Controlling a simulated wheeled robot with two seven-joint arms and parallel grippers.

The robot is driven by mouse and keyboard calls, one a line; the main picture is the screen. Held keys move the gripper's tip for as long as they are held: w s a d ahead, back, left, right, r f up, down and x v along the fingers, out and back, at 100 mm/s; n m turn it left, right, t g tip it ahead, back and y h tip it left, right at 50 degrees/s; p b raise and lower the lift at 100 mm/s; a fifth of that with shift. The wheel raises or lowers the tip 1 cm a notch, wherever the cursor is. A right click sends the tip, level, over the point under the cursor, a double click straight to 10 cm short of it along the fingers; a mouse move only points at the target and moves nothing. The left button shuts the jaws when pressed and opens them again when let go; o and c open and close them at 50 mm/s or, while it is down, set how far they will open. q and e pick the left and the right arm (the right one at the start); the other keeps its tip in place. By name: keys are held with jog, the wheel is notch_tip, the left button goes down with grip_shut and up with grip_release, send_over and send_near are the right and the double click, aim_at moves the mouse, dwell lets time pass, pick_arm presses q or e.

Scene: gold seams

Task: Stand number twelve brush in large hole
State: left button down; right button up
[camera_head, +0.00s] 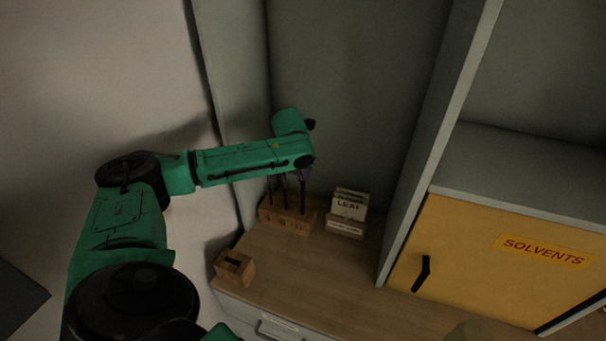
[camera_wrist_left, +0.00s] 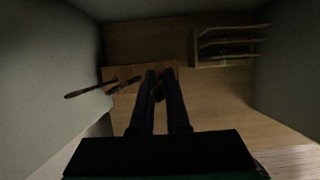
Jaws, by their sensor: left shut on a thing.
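A wooden brush block (camera_head: 287,219) with dark marks on its front stands on the wooden shelf near the back; it also shows in the left wrist view (camera_wrist_left: 140,72). Two thin dark brushes lean up from its left part in the left wrist view, one longer (camera_wrist_left: 88,91) and one shorter (camera_wrist_left: 124,85). My left gripper (camera_head: 305,174) is above the block's right end, its fingers (camera_wrist_left: 160,76) closed around a dark brush handle (camera_wrist_left: 158,92). The brush (camera_head: 303,197) hangs upright, its lower end at the block's right part. Whether it is inside the hole is unclear. My right gripper is out of view.
A small wooden holder with a square opening (camera_head: 234,268) sits at the shelf's front left. A box marked LEAF (camera_head: 348,205) stands right of the block. A yellow SOLVENTS cabinet (camera_head: 500,262) and a grey upright panel (camera_head: 436,150) bound the right. The middle shelf is clear.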

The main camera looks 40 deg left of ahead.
pick_arm(q)
jog(key=shift+f, duration=0.2)
jog(key=shift+f+b, duration=0.5)
jog(key=shift+f, duration=0.9)
